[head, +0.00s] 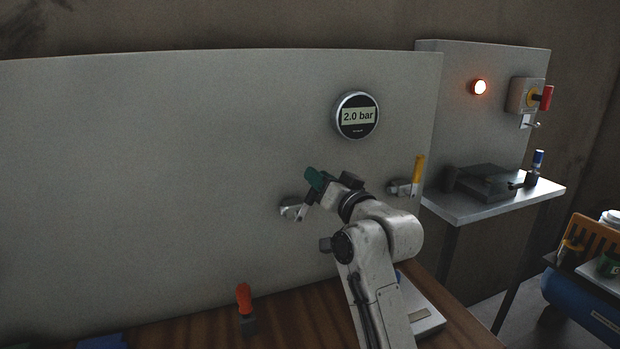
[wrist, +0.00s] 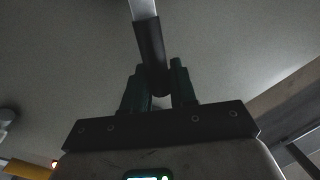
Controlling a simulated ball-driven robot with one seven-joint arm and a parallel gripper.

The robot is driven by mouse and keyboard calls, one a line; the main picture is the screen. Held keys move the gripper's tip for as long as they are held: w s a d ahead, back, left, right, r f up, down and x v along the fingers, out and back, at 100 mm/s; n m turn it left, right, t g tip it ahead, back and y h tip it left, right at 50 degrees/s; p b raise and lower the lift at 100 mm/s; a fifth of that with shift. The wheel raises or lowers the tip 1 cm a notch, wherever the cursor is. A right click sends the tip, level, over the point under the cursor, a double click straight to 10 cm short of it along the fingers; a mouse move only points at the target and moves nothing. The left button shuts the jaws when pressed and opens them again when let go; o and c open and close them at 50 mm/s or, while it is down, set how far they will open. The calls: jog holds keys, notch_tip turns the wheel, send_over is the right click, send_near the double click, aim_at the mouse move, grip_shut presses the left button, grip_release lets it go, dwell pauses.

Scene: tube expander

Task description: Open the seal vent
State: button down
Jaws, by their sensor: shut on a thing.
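A valve (head: 290,207) with a metal body and lever sits low on the large grey panel (head: 180,150). My gripper (head: 316,179) is at this lever, with its green fingers in front of the panel. In the wrist view, the fingers are shut on a dark lever handle (wrist: 150,45) with a bright metal shaft (wrist: 143,9). The fingers hide part of the handle. A second valve with an upright yellow handle (head: 419,169) is to the right, apart from my gripper. A round gauge (head: 357,116) above reads 2.0 bar. No label shows which valve is the seal vent.
An orange-handled lever (head: 244,299) stands on the wooden bench (head: 200,325). At the right, a metal shelf (head: 500,203) carries a dark block and a blue-handled valve (head: 537,166). A lit red lamp (head: 479,87) and a red-handled switch (head: 546,97) are above it.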

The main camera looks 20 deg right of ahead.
jog(key=d+f+m+h+p, duration=0.1)
jog(key=d+f+m, duration=0.1)
jog(key=f+m, duration=0.2)
jog(key=d+f+m+t+h+p, duration=0.1)
jog(key=f+m, duration=0.4)
jog(key=m, duration=0.5)
jog(key=shift+d+m+h, duration=0.4)
jog(key=shift+d+h, duration=0.2)
jog(key=shift+d, duration=0.65)
jog(key=shift+f, duration=0.1)
jog(key=c, duration=1)
grip_release()
jog(key=shift+c, duration=0.2)
jog(key=s+f, duration=0.2)
jog(key=s, duration=0.8)
jog(key=shift+s+b, duration=0.3)
jog(key=shift+b, duration=0.1)
